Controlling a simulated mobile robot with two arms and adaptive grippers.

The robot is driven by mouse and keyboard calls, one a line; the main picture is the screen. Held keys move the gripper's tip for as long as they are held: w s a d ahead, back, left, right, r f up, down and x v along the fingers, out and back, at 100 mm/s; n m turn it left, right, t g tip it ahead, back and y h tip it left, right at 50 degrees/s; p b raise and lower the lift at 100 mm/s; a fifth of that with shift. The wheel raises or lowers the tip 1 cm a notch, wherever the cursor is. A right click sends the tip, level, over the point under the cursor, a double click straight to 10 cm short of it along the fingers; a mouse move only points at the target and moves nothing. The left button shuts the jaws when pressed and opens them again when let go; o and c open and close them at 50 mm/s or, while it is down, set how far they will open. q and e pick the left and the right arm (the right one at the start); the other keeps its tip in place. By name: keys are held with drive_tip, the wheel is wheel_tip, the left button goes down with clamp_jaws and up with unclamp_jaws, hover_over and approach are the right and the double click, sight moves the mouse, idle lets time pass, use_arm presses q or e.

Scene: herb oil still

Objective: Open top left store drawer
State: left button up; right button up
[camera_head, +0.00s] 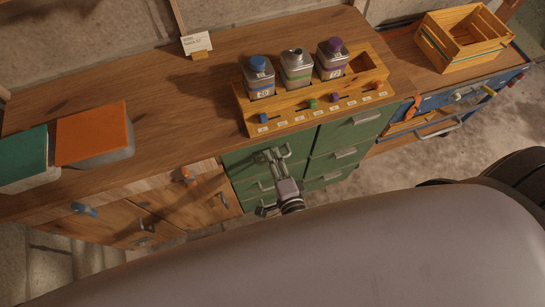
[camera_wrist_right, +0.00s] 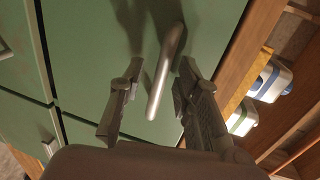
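The green store cabinet has two columns of drawers under the worktop. The top left store drawer (camera_head: 241,161) looks shut, its green front partly hidden by my right gripper. My right gripper (camera_head: 271,157) is in front of this drawer at its handle (camera_head: 286,151). In the right wrist view, the grey bar handle (camera_wrist_right: 165,75) stands out from the green front (camera_wrist_right: 95,35). The open fingers of my right gripper (camera_wrist_right: 158,82) are on either side of the handle, with gaps visible. My left gripper is not in view.
A wooden rack (camera_head: 296,99) with three canisters stands on the worktop (camera_head: 175,90) above the drawers. Wooden cupboards (camera_head: 125,222) are left of the drawers. A wooden crate (camera_head: 462,40) is at right.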

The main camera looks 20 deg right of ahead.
drive_tip(key=shift+w, duration=0.4)
drive_tip(key=shift+c, duration=0.2)
clamp_jaws()
idle(0.5)
